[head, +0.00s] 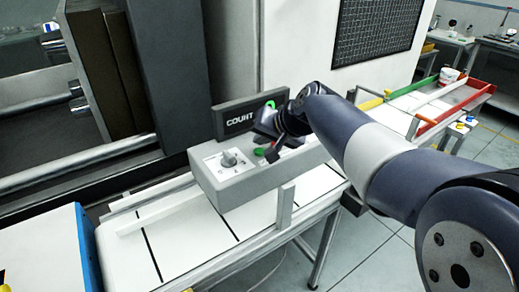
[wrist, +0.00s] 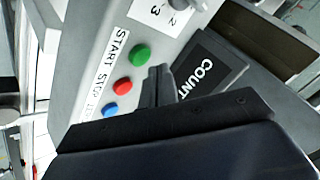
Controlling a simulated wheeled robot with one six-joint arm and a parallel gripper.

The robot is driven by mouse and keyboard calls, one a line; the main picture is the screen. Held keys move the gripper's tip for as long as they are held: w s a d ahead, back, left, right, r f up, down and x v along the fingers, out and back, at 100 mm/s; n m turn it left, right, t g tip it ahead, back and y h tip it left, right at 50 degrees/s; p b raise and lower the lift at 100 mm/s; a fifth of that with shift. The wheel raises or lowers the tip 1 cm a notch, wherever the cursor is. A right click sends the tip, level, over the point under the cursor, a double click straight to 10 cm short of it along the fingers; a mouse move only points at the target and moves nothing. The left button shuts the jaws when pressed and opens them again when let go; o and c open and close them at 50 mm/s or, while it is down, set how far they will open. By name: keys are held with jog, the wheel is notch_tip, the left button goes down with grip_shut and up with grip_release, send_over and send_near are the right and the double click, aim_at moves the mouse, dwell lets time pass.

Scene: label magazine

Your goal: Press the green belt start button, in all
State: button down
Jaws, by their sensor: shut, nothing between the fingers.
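The green start button (wrist: 139,55) sits on a sloped grey control box (head: 245,185), in a row with a red button (wrist: 123,85) and a blue button (wrist: 110,109). A white label strip beside them reads START and STOP. In the head view the green button (head: 260,152) shows just left of my fingertips. My gripper (head: 270,156) is shut and empty, pointing down at the box. In the wrist view its fingertips (wrist: 160,70) appear right of the green and red buttons. I cannot tell whether they touch the panel.
A dark COUNT display (head: 240,118) stands behind the buttons, close to my gripper. A knob (head: 229,158) on a white numbered plate is at the box's left. A white belt (head: 190,235) runs below the box. Red and green rails (head: 445,115) lie at right.

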jog(key=shift+f, duration=0.2)
jog(key=shift+f+b, duration=0.25)
jog(key=shift+b, duration=0.25)
